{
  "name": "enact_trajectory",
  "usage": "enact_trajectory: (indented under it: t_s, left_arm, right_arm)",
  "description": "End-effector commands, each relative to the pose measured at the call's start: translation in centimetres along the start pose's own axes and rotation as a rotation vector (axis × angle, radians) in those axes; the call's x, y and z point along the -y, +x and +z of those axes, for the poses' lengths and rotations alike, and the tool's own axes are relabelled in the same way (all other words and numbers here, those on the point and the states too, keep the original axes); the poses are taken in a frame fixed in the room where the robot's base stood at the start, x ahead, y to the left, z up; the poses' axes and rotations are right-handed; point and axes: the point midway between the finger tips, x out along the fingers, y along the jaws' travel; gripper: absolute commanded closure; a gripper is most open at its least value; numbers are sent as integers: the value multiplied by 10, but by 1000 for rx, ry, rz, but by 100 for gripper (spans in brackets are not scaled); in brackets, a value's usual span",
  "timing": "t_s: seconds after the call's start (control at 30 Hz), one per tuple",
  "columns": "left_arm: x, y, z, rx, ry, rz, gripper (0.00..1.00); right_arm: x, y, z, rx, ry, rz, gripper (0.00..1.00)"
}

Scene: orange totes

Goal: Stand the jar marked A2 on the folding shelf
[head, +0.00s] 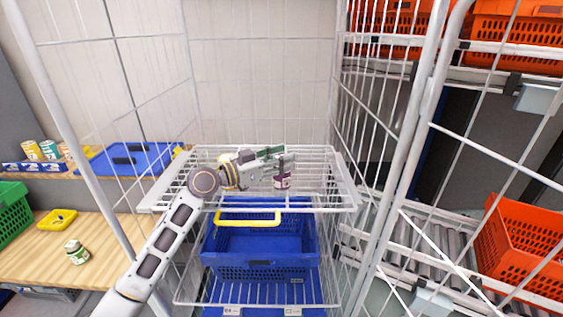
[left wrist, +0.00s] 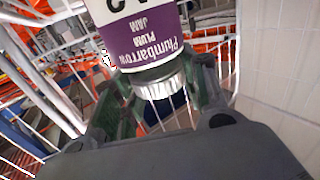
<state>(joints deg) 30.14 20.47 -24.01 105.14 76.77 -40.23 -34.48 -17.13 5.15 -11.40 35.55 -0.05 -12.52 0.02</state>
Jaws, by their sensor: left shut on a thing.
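My left gripper (head: 284,164) reaches in from the left over the white wire folding shelf (head: 335,195) inside the cage. It is shut on a jar (head: 281,183) with a purple and white label, near its silvery lid. The left wrist view shows the jar (left wrist: 142,45) between the fingers of the gripper (left wrist: 160,98), its label reading "Plumbarrow Plum Jam" upside down. The large mark on the label is cut off by the frame edge, so I cannot read it fully. I cannot tell whether the jar's base touches the shelf wires. My right gripper is not in view.
A blue basket (head: 260,263) with a yellow handle (head: 248,217) stands below the shelf. Cage mesh and posts stand at both sides. A green-labelled jar (head: 76,251) and yellow tray (head: 57,219) are on the wooden table at left. Orange totes (head: 525,240) stand at right.

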Motion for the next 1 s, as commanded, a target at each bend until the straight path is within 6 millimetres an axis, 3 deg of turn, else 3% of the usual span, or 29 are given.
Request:
enact_trajectory:
  t_s: [0.2,0.53,0.57,0.6,0.7,1.0]
  left_arm:
    - [0,0,-2,-3,1,0,100]
    - [0,0,1,-3,1,0,100]
    - [0,0,2,-1,1,0,53]
    - [0,0,2,-1,1,0,48]
    - [0,0,2,-1,1,0,35]
    - [0,0,1,-1,1,0,35]
  right_arm:
    - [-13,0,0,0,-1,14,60]
    - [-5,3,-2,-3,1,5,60]
    - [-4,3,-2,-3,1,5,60]
    - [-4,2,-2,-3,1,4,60]
    - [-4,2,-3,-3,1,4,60]
    - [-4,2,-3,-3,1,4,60]
